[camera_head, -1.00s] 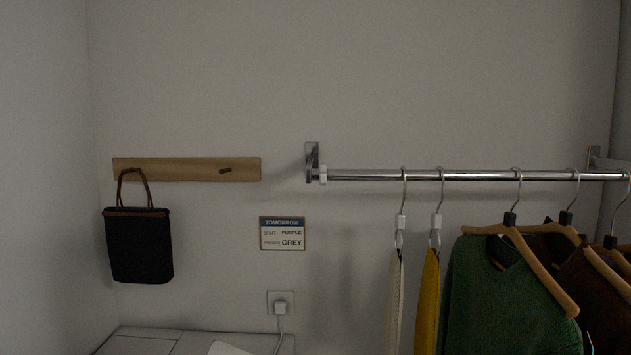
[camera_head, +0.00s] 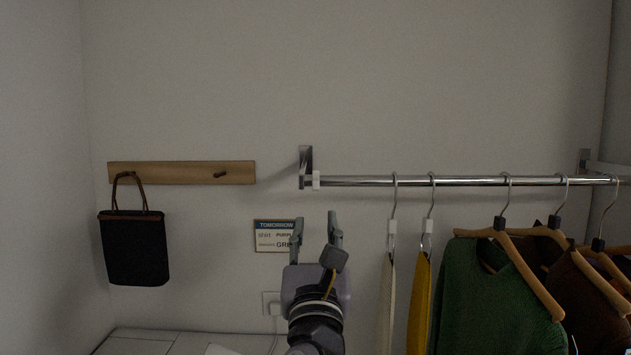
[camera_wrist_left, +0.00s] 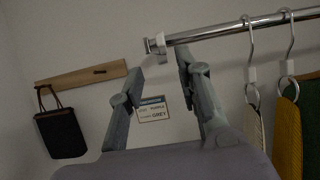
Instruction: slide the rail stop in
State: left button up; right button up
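The rail stop (camera_head: 316,180) is a small white collar at the left end of the chrome rail (camera_head: 355,181), next to the metal wall bracket (camera_head: 305,168). In the left wrist view the rail stop (camera_wrist_left: 161,44) is beyond and above my fingers, touching neither. My left gripper (camera_head: 316,222) is below the rail's left end, pointing up, with its fingers apart and nothing between them. It also shows open in the left wrist view (camera_wrist_left: 160,66). My right gripper is not in view.
Hangers with a cream cloth (camera_head: 387,300), a yellow cloth (camera_head: 421,300), a green sweater (camera_head: 475,295) and brown garments hang right of my gripper. A black bag (camera_head: 134,248) hangs from a wooden peg board (camera_head: 190,173). A sign (camera_head: 268,236) is on the wall behind my gripper.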

aim_at(316, 187)
pick_arm(q)
jog(key=p+x, duration=0.4)
jog(key=x, duration=0.7)
jog(key=shift+w+r, duration=0.1)
jog(key=shift+w, duration=0.05)
jog(key=shift+w+r, duration=0.1)
jog(key=shift+w, duration=0.4)
jog(key=shift+c, duration=0.2)
jog(key=c, duration=0.7)
grip_shut()
